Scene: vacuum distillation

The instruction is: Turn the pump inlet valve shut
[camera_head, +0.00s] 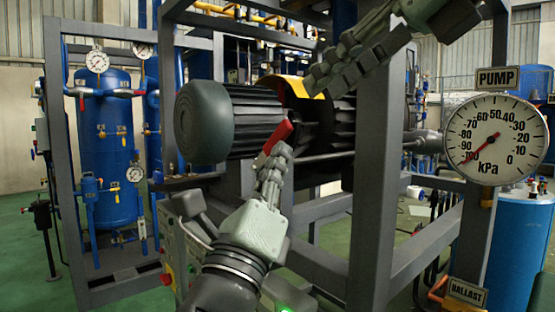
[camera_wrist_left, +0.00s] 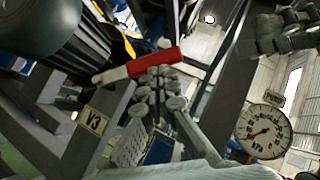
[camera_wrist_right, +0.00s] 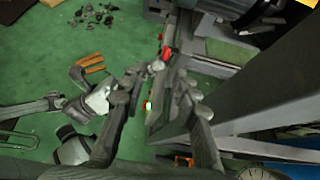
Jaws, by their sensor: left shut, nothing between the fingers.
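A red valve lever (camera_head: 278,137) stands tilted in front of the black ribbed motor in the head view. In the left wrist view the red lever (camera_wrist_left: 155,62) lies across the picture, above a V3 label (camera_wrist_left: 93,121). My left gripper (camera_head: 273,155) is shut with its fingertips at the lever, just below it in the head view. In the left wrist view its fingertips (camera_wrist_left: 160,78) meet the lever's lower side; nothing is between the fingers. My right gripper (camera_head: 318,82) hangs in from the upper right, away from the lever. Its fingers (camera_wrist_right: 158,82) are apart and empty.
The PUMP gauge (camera_head: 495,139) hangs at the right, its needle near -100 kPa. A BALLAST label (camera_head: 467,292) with an orange handle is below it. A grey frame post (camera_head: 376,180) rises right of my left gripper. Blue tanks (camera_head: 107,150) stand behind at the left.

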